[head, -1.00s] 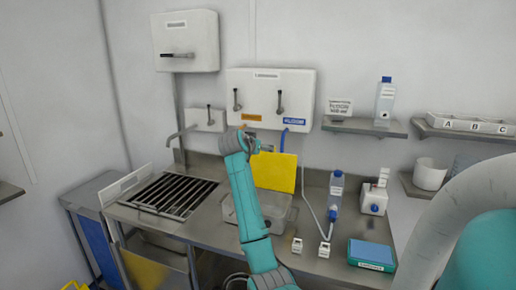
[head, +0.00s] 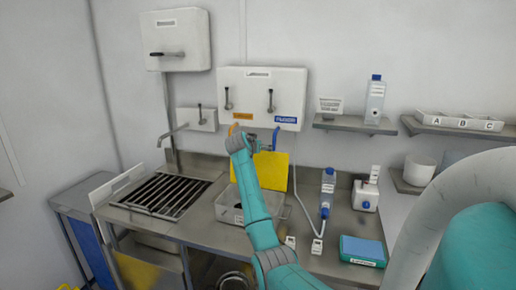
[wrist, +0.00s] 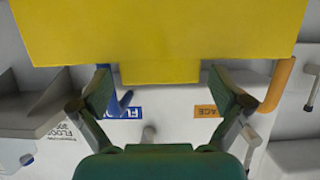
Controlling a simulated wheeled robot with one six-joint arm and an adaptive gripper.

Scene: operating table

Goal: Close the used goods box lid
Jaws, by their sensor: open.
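The used goods box (head: 226,210) is a grey bin set in the steel counter, partly hidden by my arm. Its yellow lid (head: 277,172) stands up at the back of the bin, so the box is open. My gripper (head: 262,145) is at the lid's upper edge, small and partly hidden by my arm. In the wrist view the lid (wrist: 165,32) fills the top, and its narrower tab (wrist: 160,72) reaches down between the spread fingers of my gripper (wrist: 160,88). The fingers are open, with gaps on both sides of the tab. I cannot tell whether they touch the lid.
A wall dispenser (head: 262,95) with levers hangs behind the lid. A slatted drain grate (head: 162,194) and a tap (head: 172,136) are to the left.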

